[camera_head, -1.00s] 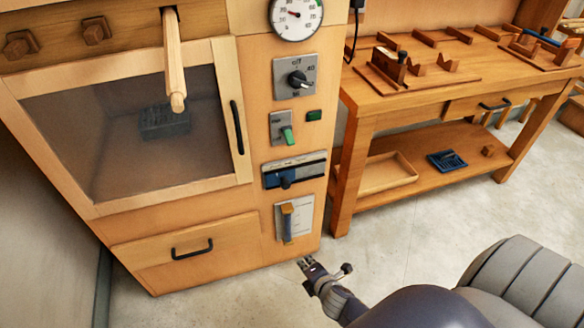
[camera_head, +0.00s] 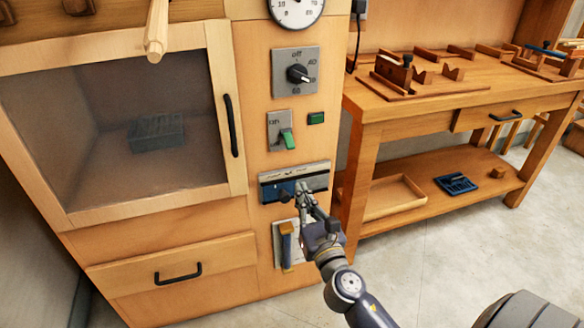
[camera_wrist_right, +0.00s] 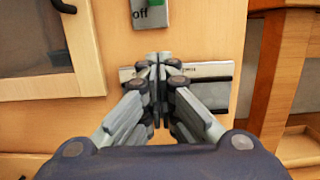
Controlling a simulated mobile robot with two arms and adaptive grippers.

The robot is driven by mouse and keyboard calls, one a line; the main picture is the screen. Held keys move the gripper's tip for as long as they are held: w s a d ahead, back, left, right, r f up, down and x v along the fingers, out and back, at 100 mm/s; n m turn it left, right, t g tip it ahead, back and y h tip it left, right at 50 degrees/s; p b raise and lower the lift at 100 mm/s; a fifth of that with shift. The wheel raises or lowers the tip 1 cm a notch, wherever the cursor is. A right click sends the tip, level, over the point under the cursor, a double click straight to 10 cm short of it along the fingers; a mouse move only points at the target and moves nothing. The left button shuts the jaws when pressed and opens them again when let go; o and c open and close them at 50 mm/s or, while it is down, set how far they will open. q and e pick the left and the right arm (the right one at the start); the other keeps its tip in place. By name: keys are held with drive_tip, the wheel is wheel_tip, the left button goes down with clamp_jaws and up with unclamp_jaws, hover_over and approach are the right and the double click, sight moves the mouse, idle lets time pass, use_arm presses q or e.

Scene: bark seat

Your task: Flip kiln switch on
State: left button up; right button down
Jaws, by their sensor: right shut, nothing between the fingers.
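The kiln switch (camera_head: 287,138) is a green lever on a grey plate in the kiln's front panel. "ON" is printed at the top of the plate, and the lever points down. In the right wrist view the lower part of the switch plate (camera_wrist_right: 149,15) shows at the top, with "off" printed on it. My right gripper (camera_head: 304,190) is shut and empty, below the switch and in front of the slider panel. Its fingertips (camera_wrist_right: 157,60) sit below the plate in the wrist view, apart from it. My left gripper is not in view.
A slider panel (camera_head: 315,182) sits below the switch, partly hidden by my gripper. A dial knob (camera_head: 298,73) is above, and a small green light (camera_head: 316,118) sits to the right. The kiln door handle (camera_head: 231,125) is to the left. A wooden workbench (camera_head: 365,110) stands at right.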

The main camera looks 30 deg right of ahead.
idle(0.3)
approach(285, 156)
drive_tip(key=w, duration=0.1)
drive_tip(key=x, duration=0.4)
drive_tip(key=shift+w+d+f, duration=0.15)
drive_tip(key=shift+w, duration=0.15)
drive_tip(key=shift+w+d+r, duration=0.1)
drive_tip(key=shift+w+r, duration=0.15)
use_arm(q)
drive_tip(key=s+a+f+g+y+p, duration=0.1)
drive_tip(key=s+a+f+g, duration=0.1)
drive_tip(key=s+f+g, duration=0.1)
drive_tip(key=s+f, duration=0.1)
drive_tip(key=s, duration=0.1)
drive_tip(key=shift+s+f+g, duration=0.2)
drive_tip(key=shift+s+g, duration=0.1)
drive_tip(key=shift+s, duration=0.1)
use_arm(e)
drive_tip(key=s+r, duration=0.2)
drive_tip(key=r, duration=0.1)
drive_tip(key=shift+a, duration=0.25)
use_arm(q)
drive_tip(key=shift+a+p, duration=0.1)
drive_tip(key=shift+p, duration=0.45)
use_arm(e)
drive_tip(key=shift+r, duration=0.1)
